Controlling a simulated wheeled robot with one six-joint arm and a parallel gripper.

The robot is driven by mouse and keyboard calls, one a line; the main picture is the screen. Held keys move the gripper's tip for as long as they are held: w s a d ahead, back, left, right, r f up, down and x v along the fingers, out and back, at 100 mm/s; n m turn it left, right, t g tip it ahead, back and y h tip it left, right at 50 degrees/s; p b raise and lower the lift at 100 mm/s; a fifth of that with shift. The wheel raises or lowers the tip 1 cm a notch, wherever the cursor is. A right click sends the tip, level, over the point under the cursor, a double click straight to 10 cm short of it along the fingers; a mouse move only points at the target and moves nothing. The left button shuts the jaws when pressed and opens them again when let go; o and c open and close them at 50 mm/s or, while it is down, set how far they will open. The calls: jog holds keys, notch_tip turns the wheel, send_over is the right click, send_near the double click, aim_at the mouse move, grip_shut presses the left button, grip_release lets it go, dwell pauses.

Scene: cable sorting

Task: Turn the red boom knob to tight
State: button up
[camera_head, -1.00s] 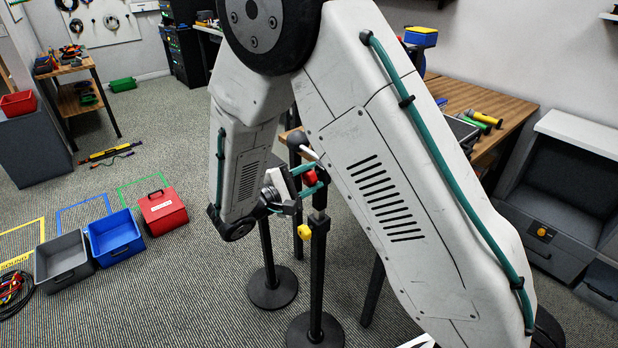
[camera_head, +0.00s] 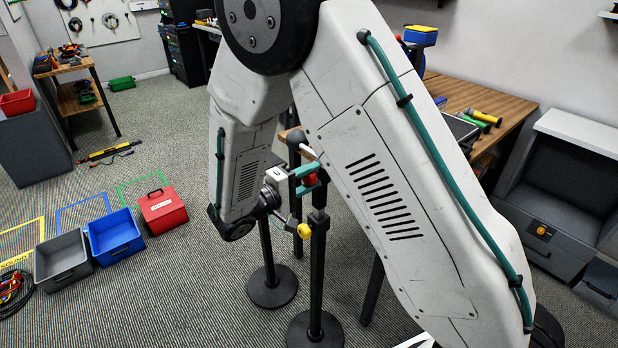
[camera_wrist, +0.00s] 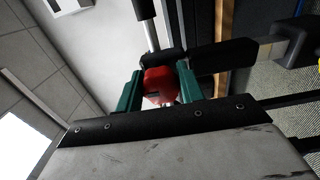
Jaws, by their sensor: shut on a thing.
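The red boom knob (camera_head: 310,179) is on the upper part of a black stand (camera_head: 319,250), where a boom meets the upright. In the wrist view the red knob (camera_wrist: 159,86) sits between my two teal fingers, with a dark mark on its face. My gripper (camera_head: 306,180) is shut on the knob; its fingers (camera_wrist: 158,90) touch or nearly touch it on both sides. My arm covers part of the stands behind.
A second black stand base (camera_head: 272,287) is close behind. A wooden bench (camera_head: 490,105) with tools is at right. A grey bin (camera_head: 62,262), a blue bin (camera_head: 115,238) and a red box (camera_head: 163,211) are on the floor at left. Floor between is clear.

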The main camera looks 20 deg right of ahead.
dwell(0.3)
jog(key=o, duration=1)
jog(key=shift+c, duration=0.2)
jog(key=shift+f, duration=0.1)
